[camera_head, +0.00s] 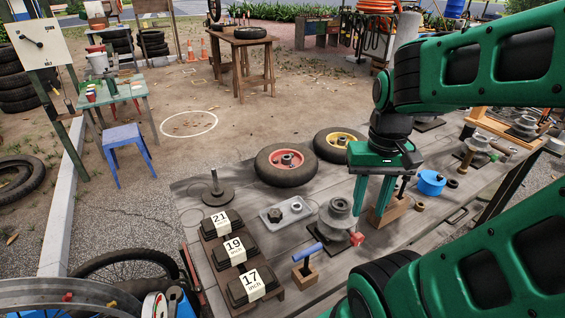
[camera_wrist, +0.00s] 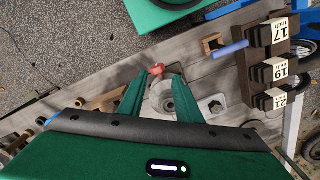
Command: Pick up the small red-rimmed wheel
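The small red-rimmed wheel (camera_head: 269,172) lies flat on the grey workbench (camera_head: 312,232), a black tyre around a red rim with a metal hub. It is left of and beyond my gripper, and I do not make it out in the wrist view. My gripper (camera_head: 369,212) points down over the bench, with its green fingers apart and nothing seen between them. In the wrist view my gripper (camera_wrist: 158,90) is also open, above a metal hub fixture (camera_wrist: 166,101) and a small red part (camera_wrist: 156,70).
A yellow-rimmed wheel (camera_head: 327,152) lies right of the red-rimmed one, close to it. The metal hub fixture (camera_head: 338,217) and a grey tray with a nut (camera_head: 276,218) stand nearer. A post on a round base (camera_head: 217,193) and labelled black blocks (camera_head: 236,252) stand left.

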